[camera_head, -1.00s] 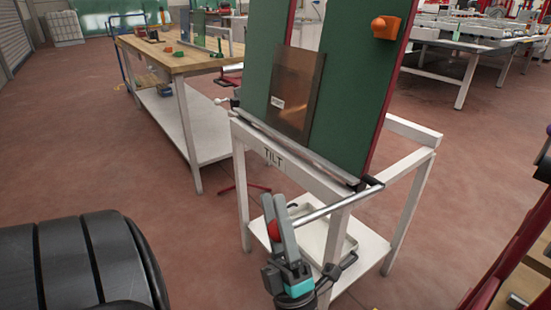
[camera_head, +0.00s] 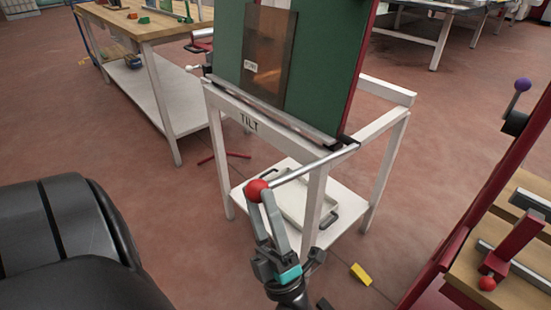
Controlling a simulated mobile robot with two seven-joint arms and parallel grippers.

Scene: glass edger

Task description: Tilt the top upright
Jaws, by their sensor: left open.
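The green top (camera_head: 325,60) of the white tilt stand (camera_head: 232,100) stands steeply upright, its upper edge out of frame. A brown pane (camera_head: 270,55) with a small white label leans on it above the bottom ledge. A silver lever (camera_head: 315,165) runs from the stand's right front corner toward me and ends in a red ball knob (camera_head: 258,190). My left gripper (camera_head: 264,207) is open, pointing up, with its fingertips just below and beside the knob. The knob overlaps the fingertips in this view; I cannot tell whether they touch. My right gripper is out of view.
A wooden workbench (camera_head: 150,28) stands at back left. The stand's lower shelf (camera_head: 345,205) holds a pale tray (camera_head: 292,205). A red-framed bench (camera_head: 520,290) with a red-knobbed handle is at right. A yellow block (camera_head: 361,274) lies on the floor.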

